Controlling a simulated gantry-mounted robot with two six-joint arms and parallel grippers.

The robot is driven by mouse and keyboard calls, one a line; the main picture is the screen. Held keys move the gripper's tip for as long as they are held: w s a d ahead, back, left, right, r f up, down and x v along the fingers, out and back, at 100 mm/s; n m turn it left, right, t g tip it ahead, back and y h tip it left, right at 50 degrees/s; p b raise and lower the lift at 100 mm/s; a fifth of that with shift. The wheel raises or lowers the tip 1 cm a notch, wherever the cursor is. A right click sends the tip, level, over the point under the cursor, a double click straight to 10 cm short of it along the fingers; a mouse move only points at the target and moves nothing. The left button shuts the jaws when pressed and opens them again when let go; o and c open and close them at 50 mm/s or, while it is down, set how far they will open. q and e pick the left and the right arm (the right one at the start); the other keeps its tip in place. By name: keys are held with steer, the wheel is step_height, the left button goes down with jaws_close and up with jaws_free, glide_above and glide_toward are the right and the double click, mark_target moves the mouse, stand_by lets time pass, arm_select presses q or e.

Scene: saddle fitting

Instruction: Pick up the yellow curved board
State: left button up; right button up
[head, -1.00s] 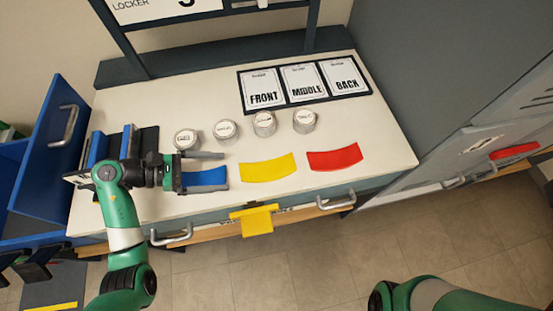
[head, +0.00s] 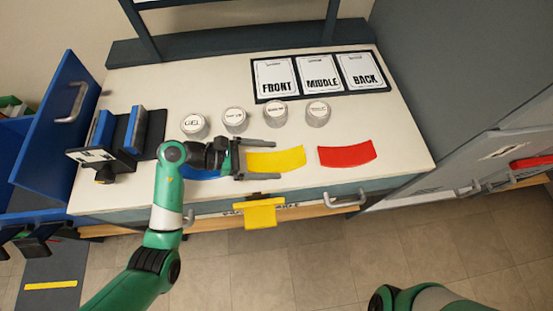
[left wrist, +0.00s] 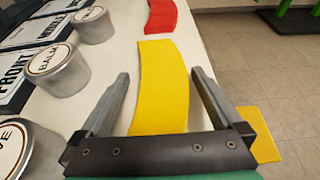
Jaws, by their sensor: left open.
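The yellow curved board (head: 278,160) lies flat on the white tabletop, between a red curved board (head: 347,154) and a blue one (head: 199,175). My left gripper (head: 277,161) is open, with one finger along each long side of the yellow board's left part. In the left wrist view the yellow board (left wrist: 162,85) runs between the two open fingers (left wrist: 162,84), with a gap on each side. I cannot tell whether the fingers are at board height or above it. The blue board is partly hidden under my left arm. My right gripper is not in view.
Several round labelled tins (head: 235,120) stand behind the boards. FRONT, MIDDLE and BACK cards (head: 320,75) lie farther back. A dark rack (head: 122,150) with blue pieces stands at left. A yellow bracket (head: 260,214) sticks out at the table's front edge.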

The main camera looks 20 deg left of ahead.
mark_target(267, 162)
arm_select(q)
steer(key=c, duration=1.2)
steer(key=shift+r, duration=0.1)
step_height(267, 162, up, 4)
steer(key=shift+s+r+p, duration=0.1)
steer(key=shift+p, duration=1.15)
steer(key=s+r+p, duration=0.1)
steer(key=s+r, duration=0.2)
steer(key=s, duration=0.1)
steer(key=s+r+p, duration=0.2)
steer(key=s, duration=0.3)
steer(key=s+r+p, duration=0.2)
steer(key=s+r, duration=0.1)
steer(key=s, duration=0.1)
steer(key=shift+s+d+r, duration=0.15)
steer(key=shift+s+r, duration=0.2)
steer(key=shift+s, duration=0.05)
